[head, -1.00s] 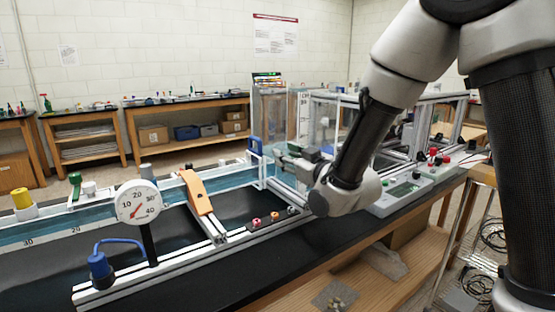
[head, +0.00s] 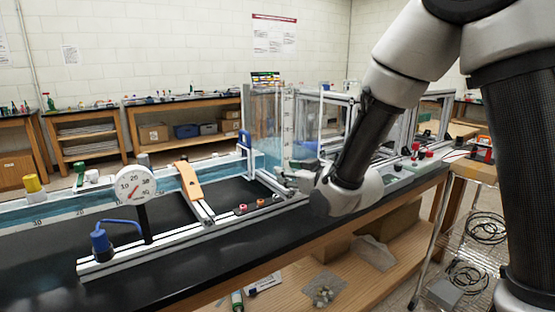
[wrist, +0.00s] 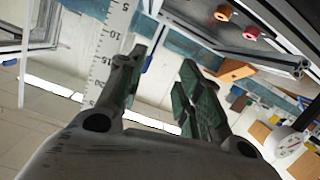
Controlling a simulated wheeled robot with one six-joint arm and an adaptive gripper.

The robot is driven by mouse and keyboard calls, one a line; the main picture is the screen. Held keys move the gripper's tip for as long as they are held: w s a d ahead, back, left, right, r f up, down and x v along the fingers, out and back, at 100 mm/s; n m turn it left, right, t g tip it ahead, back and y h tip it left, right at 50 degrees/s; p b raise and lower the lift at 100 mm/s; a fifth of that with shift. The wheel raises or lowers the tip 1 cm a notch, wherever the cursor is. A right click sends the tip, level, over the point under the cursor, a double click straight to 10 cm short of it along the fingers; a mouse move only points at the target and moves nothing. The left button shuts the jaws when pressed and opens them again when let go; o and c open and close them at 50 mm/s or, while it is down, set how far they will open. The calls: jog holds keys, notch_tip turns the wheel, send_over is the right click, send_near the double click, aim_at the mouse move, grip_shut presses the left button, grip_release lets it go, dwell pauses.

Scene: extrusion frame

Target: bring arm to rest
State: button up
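My arm (head: 365,140) reaches down from the upper right in the head view, bent at the elbow. My gripper (head: 288,180) is at its end, in front of the clear tank and over the far side of the black bench, partly hidden by the wrist. In the wrist view my gripper (wrist: 158,72) shows two fingers with green pads held apart, with nothing between them. A white ruler scale (wrist: 108,50) is seen beyond the left finger.
The black bench (head: 250,232) carries an aluminium frame with a dial gauge (head: 135,186), an orange lever (head: 188,180) and small knobs. A clear tank (head: 265,130) stands behind my gripper. A wire cart (head: 470,235) stands at the right. Wooden shelves line the back wall.

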jog(key=s+f+g+h, duration=0.1)
jog(key=f, duration=0.1)
jog(key=s+d+f+g+h, duration=0.1)
jog(key=f, duration=0.2)
jog(key=s+d+f+g, duration=0.1)
jog(key=f+g, duration=0.1)
jog(key=f, duration=0.1)
jog(key=shift+s+d+h, duration=0.2)
jog(key=shift+s+h, duration=0.1)
jog(key=shift+h, duration=0.1)
jog(key=s+d+r+m+g+h, duration=0.2)
jog(key=s+d+g+h, duration=0.1)
jog(key=s+d, duration=0.55)
jog(key=s+d+r+m+g+h, duration=0.15)
jog(key=s+d+g, duration=0.25)
jog(key=s+d, duration=0.45)
jog(key=s+d+r+m+t, duration=0.1)
jog(key=s+d+r+m, duration=0.1)
jog(key=s+d+r, duration=0.2)
jog(key=s+d+r+m+t+h, duration=0.1)
jog(key=s+d+r+m, duration=0.2)
jog(key=d, duration=0.6)
notch_tip(320, 180, up, 3)
jog(key=s, duration=0.2)
jog(key=shift+s+d, duration=0.25)
jog(key=shift+s, duration=0.05)
jog(key=shift+h, duration=0.25)
